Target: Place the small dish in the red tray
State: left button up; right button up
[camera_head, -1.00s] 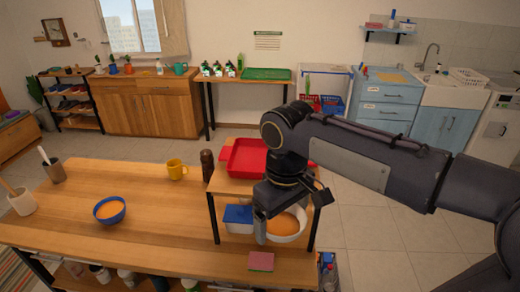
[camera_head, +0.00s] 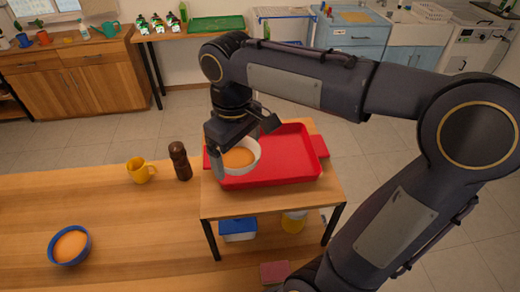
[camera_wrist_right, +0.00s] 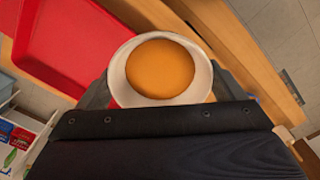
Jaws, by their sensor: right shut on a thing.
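The small dish (camera_head: 241,158) is a white round bowl with orange-brown contents. In the head view it shows in front of the left end of the red tray (camera_head: 283,174), which lies on the raised wooden shelf. My right gripper (camera_head: 237,147) is shut on the dish. In the right wrist view the dish (camera_wrist_right: 160,70) sits level between the fingers, and the red tray (camera_wrist_right: 62,55) lies to its upper left. I cannot tell whether the dish touches the tray. My left gripper is not in view.
A dark brown pepper mill (camera_head: 180,161) and a yellow mug (camera_head: 140,170) stand left of the shelf. A blue bowl (camera_head: 70,246) is at the lower left. The tray's right part is clear.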

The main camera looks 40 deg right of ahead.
jog(key=d+f, duration=0.1)
jog(key=d, duration=0.1)
jog(key=w+d+f, duration=0.1)
jog(key=d, duration=0.1)
jog(key=w+d, duration=0.1)
jog(key=d, duration=0.1)
jog(key=shift+f, duration=0.4)
jog(key=b, duration=0.3)
send_near(267, 166)
jog(key=shift+s+a+f, duration=0.3)
jog(key=shift+a+f, duration=0.25)
jog(key=shift+a, duration=0.1)
jog(key=f+b, duration=0.1)
jog(key=d+f+b, duration=0.1)
jog(key=f, duration=0.1)
jog(key=f+b, duration=0.1)
jog(key=shift+w+d+f, duration=0.15)
jog(key=shift+w+d, duration=0.1)
jog(key=shift+w, duration=0.05)
jog(key=shift+f+b, duration=0.4)
jog(key=shift+b, duration=0.15)
jog(key=shift+r, duration=0.15)
jog(key=shift+f, duration=0.25)
jog(key=o, duration=0.8)
jog(key=shift+r, duration=0.1)
